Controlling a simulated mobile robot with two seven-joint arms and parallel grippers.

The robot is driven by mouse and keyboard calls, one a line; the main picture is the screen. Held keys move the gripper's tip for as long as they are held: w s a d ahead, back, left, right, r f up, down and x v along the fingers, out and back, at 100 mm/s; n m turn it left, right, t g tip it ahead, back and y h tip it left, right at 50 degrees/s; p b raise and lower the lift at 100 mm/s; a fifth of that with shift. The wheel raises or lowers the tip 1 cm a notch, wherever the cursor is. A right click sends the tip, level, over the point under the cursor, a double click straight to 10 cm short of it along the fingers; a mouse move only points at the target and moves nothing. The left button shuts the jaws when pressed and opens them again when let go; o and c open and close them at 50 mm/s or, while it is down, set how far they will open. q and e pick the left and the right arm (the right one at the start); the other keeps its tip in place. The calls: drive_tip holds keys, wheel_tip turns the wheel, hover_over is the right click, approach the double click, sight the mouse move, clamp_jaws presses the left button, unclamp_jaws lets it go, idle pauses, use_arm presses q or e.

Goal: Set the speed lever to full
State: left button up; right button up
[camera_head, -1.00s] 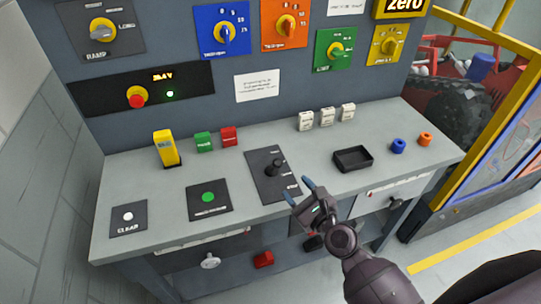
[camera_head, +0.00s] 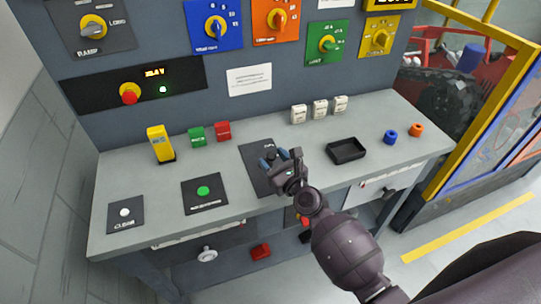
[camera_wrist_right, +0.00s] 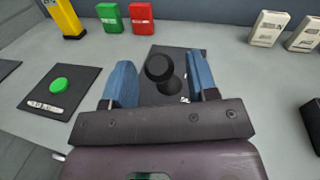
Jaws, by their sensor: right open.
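The speed lever (camera_wrist_right: 160,72) is a black round-knobbed stick on a dark plate (camera_head: 256,155) on the grey bench. In the right wrist view its knob stands between the two blue fingers of my right gripper (camera_wrist_right: 163,82), with a gap on each side. In the head view my right gripper (camera_head: 278,161) is over the plate, and its fingers and hand hide part of the lever and the plate's lettering. The right gripper is open and holds nothing. My left gripper is not in view.
A black tray (camera_head: 346,150) lies right of the plate. Green (camera_head: 196,136) and red (camera_head: 223,131) blocks and a yellow device (camera_head: 160,144) stand behind left. A green button panel (camera_head: 204,193) is to the left. White blocks (camera_head: 320,110) stand at the back.

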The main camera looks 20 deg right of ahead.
drive_tip(key=shift+x, duration=0.8)
drive_tip(key=shift+w, duration=0.1)
clamp_jaws()
